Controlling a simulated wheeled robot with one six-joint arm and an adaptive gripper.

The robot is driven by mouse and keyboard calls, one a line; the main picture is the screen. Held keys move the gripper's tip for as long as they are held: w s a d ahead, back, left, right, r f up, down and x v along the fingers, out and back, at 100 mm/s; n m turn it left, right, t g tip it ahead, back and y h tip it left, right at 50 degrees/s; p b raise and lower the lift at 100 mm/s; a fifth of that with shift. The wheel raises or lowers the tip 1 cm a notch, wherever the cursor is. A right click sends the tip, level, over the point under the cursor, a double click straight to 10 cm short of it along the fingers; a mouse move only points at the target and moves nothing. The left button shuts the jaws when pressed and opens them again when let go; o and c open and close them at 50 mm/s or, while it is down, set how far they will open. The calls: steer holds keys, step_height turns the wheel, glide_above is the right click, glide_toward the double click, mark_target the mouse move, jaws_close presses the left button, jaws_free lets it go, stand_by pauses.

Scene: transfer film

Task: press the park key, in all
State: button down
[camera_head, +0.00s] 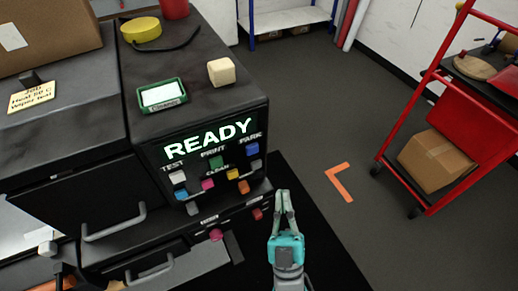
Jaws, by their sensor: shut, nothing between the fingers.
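The dark machine (200,118) stands at the left with a lit display (208,140) reading "READY". Below it is a panel of coloured keys. The PARK label is at the panel's upper right, and the blue key (253,149) sits just under it. A green key (216,162) is under PRINT and a white key (178,177) is under TEST. My gripper (284,193) is shut and empty, pointing up the picture, to the right of and lower than the blue key. It appears apart from the panel.
Pink (208,184), yellow (232,174) and orange (244,187) keys lie close together below the blue one. A drawer handle (114,222) juts out at left. A red cart (455,110) with a cardboard box (436,160) stands right. Floor between is open.

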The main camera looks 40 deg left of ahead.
mark_target(252, 149)
steer(key=shift+a+r, duration=0.35)
steer(key=shift+a, duration=0.25)
steer(key=w+a, duration=0.3)
steer(key=a, duration=0.5)
steer(key=shift+w, duration=0.15)
steer(key=shift+a, duration=0.2)
stand_by(1.3)
steer(key=shift+w+a, duration=0.15)
steer(key=shift+a, duration=0.1)
steer(key=shift+w+a, duration=0.2)
steer(key=shift+a, duration=0.2)
stand_by(0.8)
steer(key=shift+d, duration=0.1)
stand_by(0.3)
steer(key=shift+s+d, duration=0.4)
steer(key=shift+d, duration=0.3)
